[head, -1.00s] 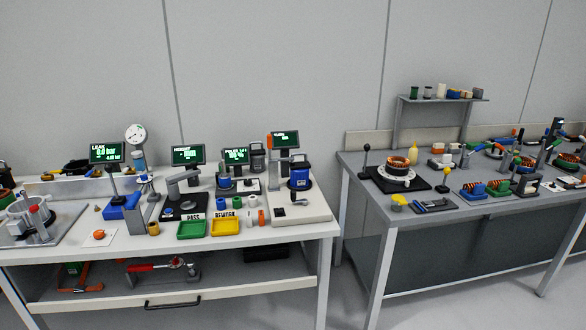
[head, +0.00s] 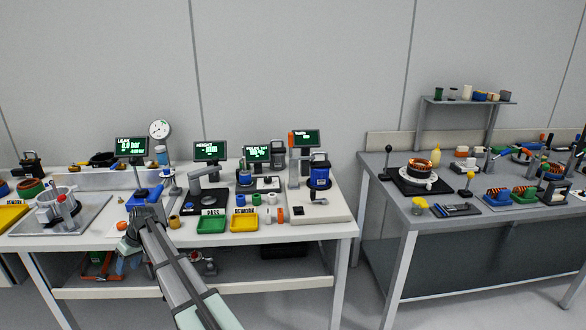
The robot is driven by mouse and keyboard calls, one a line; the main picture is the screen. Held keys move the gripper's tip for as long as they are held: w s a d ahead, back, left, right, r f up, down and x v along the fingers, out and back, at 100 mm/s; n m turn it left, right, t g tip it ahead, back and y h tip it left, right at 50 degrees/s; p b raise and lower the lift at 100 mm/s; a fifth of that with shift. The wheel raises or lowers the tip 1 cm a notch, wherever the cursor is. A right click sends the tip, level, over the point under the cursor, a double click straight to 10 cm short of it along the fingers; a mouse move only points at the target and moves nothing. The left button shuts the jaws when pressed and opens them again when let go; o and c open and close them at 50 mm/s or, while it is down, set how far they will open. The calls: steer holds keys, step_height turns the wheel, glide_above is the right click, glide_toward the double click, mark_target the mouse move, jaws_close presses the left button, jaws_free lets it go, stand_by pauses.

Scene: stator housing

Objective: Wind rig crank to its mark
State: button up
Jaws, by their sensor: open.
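The rig (head: 319,176) stands at the right end of the white bench, with a blue body on a pale base plate. My gripper (head: 125,257) is open and looks empty, in front of the white bench's left part. It is well left of the rig and apart from the crank.
A green PASS tray (head: 211,225) and a yellow REWORK tray (head: 244,223) lie left of the rig, with small cylinders beside them. A height gauge (head: 203,186) stands behind. A grey bench (head: 440,214) with stator parts is at right, past a gap.

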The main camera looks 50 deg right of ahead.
steer(key=w+d+r+n+t, duration=0.1)
steer(key=w+d+r, duration=0.15)
steer(key=r, duration=0.55)
steer(key=w+d+r+t, duration=0.15)
steer(key=w+r, duration=0.25)
steer(key=r, duration=0.4)
steer(key=d+r+n, duration=0.1)
steer(key=d+r, duration=0.4)
steer(key=d, duration=0.3)
steer(key=s+d+r+n+g+h, duration=0.1)
steer(key=s+d, duration=0.3)
steer(key=d, duration=0.5)
steer(key=s+d+r+n+h, duration=0.1)
steer(key=s+d, duration=0.3)
steer(key=d, duration=0.5)
steer(key=n+g+h, duration=0.2)
steer(key=n+g, duration=0.1)
steer(key=g, duration=0.2)
glide_toward(313, 190)
steer(key=shift+s, duration=0.1)
steer(key=shift+a+f, duration=0.1)
steer(key=shift+f, duration=4.15)
